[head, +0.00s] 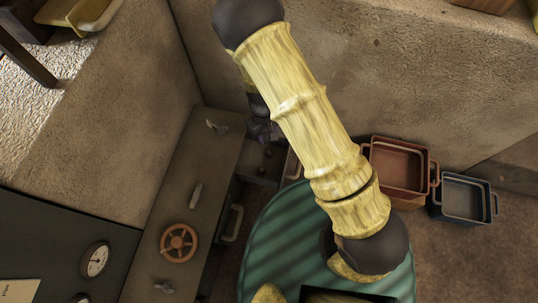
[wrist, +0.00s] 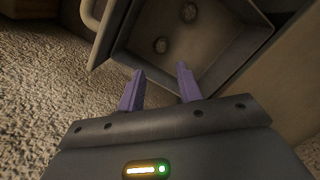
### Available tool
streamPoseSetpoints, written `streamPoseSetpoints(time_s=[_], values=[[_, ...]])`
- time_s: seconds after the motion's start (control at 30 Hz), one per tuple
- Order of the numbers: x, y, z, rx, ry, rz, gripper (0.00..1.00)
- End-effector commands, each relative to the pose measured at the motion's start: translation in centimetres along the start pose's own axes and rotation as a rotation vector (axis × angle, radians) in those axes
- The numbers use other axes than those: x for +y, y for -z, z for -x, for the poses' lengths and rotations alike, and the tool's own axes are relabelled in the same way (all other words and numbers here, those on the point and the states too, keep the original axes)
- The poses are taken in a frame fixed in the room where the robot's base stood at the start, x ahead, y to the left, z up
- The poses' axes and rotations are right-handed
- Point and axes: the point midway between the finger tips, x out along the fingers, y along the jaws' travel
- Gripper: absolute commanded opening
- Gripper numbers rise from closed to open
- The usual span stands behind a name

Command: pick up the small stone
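The drawer's handle (wrist: 90,15) sticks out at upper left in the wrist view. A dark cabinet with a red handwheel (head: 179,243) stands left of the drawer. A reddish bin (head: 432,170) and a blue-grey bin (head: 463,215) stand at right by the wall.

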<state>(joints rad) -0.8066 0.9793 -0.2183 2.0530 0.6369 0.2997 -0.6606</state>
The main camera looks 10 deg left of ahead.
Motion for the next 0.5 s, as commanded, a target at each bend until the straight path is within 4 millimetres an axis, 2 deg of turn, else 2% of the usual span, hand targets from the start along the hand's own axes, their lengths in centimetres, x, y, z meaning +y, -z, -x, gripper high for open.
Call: streamPoseSetpoints(time_s=[0.03,0.23,0.33,0.5], values=[[0.0,0.0,-1.3,-0.001,0.001,-0.001,0.35],[0.0,0.0,-4.0,-0.001,0.000,0.000,0.35],[0.0,0.0,-4.6,0.000,0.000,0.000,0.35],[0.0,0.0,-4.6,0.000,0.000,0.000,0.35]])
